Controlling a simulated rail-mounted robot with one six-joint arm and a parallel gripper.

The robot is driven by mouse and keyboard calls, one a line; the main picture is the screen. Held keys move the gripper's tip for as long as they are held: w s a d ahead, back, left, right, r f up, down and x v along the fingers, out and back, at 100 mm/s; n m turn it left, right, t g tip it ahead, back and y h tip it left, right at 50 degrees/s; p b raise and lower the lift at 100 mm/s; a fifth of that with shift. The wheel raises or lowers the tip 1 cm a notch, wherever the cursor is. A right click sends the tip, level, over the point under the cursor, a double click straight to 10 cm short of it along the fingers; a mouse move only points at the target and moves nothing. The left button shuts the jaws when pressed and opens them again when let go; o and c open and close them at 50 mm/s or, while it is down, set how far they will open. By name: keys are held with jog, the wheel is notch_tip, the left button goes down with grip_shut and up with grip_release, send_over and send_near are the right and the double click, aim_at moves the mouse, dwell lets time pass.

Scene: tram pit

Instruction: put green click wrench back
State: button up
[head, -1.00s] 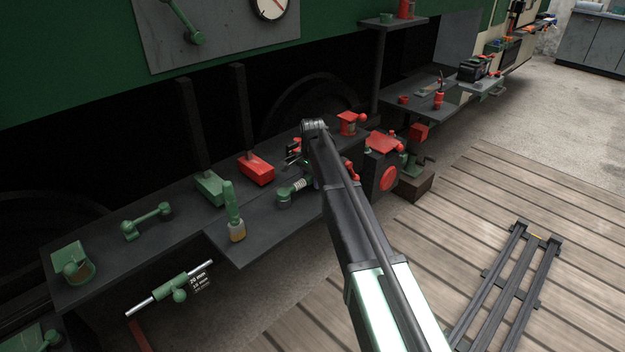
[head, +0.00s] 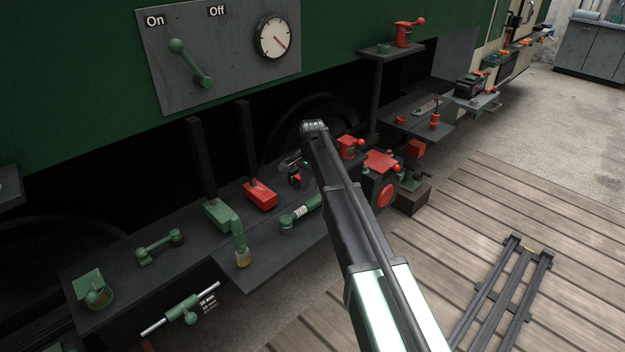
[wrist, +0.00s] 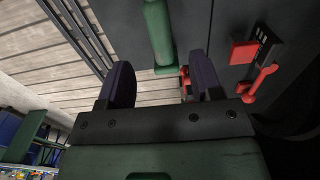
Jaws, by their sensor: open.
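A green tool with a pale marked band (head: 300,212), which looks like the click wrench, lies on the dark bench in the head view, its right end close to my arm. In the wrist view a green bar (wrist: 158,35) lies ahead of my gripper (wrist: 160,82), in line with the gap between its fingers; it may be the same tool. The fingers are apart, with nothing visibly held.
Green and red tools stand along the bench (head: 130,290), including a red block (head: 260,195) with a dark upright. A red wrench-like tool (wrist: 262,82) is right of my gripper. A lever panel (head: 218,65) is above. The plank floor is mostly clear, except for dark rails (head: 505,290).

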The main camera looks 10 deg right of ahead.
jog(key=shift+s, duration=0.15)
jog(key=s+n, duration=1.1)
jog(key=s, duration=2.4)
notch_tip(320, 180, up, 8)
jog(key=p, duration=0.8)
jog(key=shift+r, duration=0.2)
jog(key=shift+w+d, duration=0.1)
